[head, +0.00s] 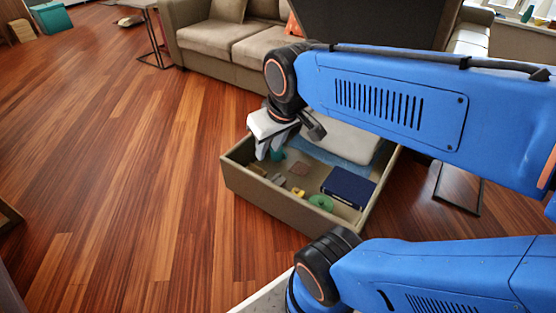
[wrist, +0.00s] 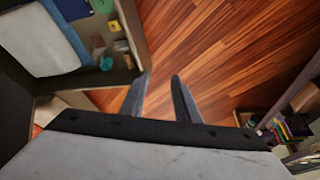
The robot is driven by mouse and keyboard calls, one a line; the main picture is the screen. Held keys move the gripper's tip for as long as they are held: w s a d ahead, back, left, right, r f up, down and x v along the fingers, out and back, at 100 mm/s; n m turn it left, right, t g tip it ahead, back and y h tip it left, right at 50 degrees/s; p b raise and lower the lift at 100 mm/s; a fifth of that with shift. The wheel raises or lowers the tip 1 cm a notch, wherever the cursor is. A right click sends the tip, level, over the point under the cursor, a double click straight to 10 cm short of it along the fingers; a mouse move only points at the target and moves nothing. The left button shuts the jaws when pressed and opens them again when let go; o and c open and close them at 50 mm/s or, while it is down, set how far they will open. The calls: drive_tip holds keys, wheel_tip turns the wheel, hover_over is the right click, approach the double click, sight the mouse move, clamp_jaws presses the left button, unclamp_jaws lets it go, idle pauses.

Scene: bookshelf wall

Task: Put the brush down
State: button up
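I cannot make out a brush in either view. My gripper (head: 269,153) hangs over the left rear edge of an open tan box (head: 267,202) on the floor. In the wrist view my gripper (wrist: 160,77) has its two fingers apart, with only bare wood floor showing between them. Nothing is held. The box wall beside the fingers shows at upper left in the wrist view. My gripper hides part of the box's rear left corner in the head view.
The box holds a teal item (wrist: 107,63), a green ring (head: 321,202), a dark blue book (head: 348,186), a pale cushion (head: 342,140) and several small pieces. A sofa (head: 226,44) stands behind. Wood floor (head: 120,170) is clear at left. Shelves (wrist: 292,115) show at right in the wrist view.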

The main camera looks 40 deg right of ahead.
drive_tip(key=s, duration=0.4)
drive_tip(key=shift+s+a+f, duration=0.3)
drive_tip(key=shift+f, duration=0.1)
